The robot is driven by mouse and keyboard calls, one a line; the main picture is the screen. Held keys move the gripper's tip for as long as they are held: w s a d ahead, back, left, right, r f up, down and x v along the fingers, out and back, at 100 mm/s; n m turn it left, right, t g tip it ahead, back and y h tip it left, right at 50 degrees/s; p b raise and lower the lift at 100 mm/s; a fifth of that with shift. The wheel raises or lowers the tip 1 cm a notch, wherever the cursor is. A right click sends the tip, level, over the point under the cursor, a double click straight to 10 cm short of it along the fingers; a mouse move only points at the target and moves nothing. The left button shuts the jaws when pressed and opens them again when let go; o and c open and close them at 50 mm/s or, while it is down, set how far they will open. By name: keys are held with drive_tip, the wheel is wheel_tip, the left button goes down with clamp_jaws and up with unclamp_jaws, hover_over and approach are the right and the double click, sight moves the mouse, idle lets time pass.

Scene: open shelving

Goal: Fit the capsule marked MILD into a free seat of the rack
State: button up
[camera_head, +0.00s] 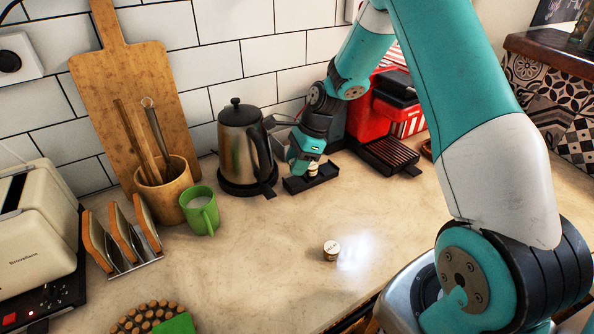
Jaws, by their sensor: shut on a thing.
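The rack (327,174) is a small black tray on the counter, between the kettle and the red machine. My gripper (311,168) is over the rack, pointing down, shut on a small pale capsule (313,170). The capsule's marking cannot be read, and I cannot tell whether it is seated or just above the rack. The gripper and arm hide part of the rack and its seats. Another capsule (331,250) stands alone on the counter at the front, with dark lettering on its pale lid too small to read surely.
A steel kettle (240,150) stands close left of the rack. A red coffee machine (375,115) with a drip tray (388,154) is to the right. A green mug (201,212), toast rack (128,262) and toaster (35,230) are at left. The middle counter is mostly clear.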

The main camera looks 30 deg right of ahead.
drive_tip(key=shift+f, duration=1.55)
drive_tip(key=shift+f, duration=0.1)
drive_tip(key=o, duration=0.9)
